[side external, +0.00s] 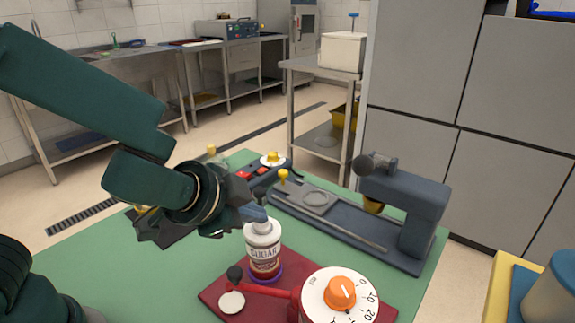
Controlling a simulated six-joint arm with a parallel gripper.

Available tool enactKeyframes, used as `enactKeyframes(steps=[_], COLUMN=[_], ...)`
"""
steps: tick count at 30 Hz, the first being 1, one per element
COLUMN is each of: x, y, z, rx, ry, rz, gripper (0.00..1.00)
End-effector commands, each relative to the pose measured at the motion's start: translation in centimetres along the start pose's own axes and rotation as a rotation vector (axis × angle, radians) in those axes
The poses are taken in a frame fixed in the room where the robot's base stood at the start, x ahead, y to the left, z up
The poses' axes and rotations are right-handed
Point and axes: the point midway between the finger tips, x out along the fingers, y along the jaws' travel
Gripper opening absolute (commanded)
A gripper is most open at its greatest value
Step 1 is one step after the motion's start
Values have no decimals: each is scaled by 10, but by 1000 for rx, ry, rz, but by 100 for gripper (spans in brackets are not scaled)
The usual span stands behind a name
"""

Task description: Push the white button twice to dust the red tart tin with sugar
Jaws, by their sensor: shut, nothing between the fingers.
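I cannot make out a red tart tin for certain.
A blue-grey press (405,205) stands behind right. A control box (258,172) is behind. Green table (90,262) is clear at left.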

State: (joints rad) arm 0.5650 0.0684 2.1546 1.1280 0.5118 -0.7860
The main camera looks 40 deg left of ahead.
Motion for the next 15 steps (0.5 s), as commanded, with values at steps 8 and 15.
enactKeyframes(steps=[8,15], x=[0,-8], y=[0,-6], z=[0,-6], rx=[0,-3], ry=[-2,0], rz=[0,-3], gripper=[0,0])
